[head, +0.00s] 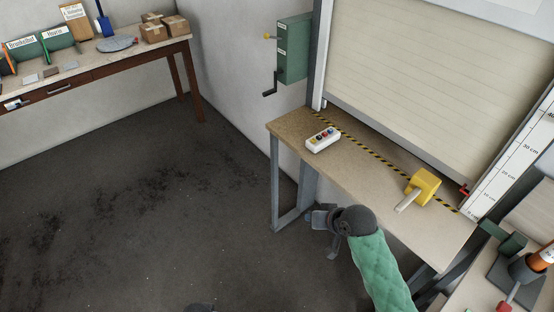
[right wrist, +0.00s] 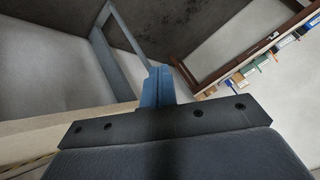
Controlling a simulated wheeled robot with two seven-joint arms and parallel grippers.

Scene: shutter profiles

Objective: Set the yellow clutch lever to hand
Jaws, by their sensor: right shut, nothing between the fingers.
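A green gear box (head: 294,48) is fixed to the wall left of the roller shutter. A short lever with a yellow knob (head: 267,37) sticks out from its left side, and a dark hand crank (head: 271,83) hangs below it. The labels on the box are too small to read. My right gripper (head: 318,217) is at the front edge of the workbench, well below and apart from the lever. It is shut and empty; its closed fingers also show in the right wrist view (right wrist: 158,86). My left gripper is not in view.
The workbench (head: 345,165) bears a white button box (head: 323,139) and a yellow block with a pale handle (head: 423,187). A striped line runs along the shutter (head: 430,80). A side table (head: 110,60) with cartons stands back left. The floor between is clear.

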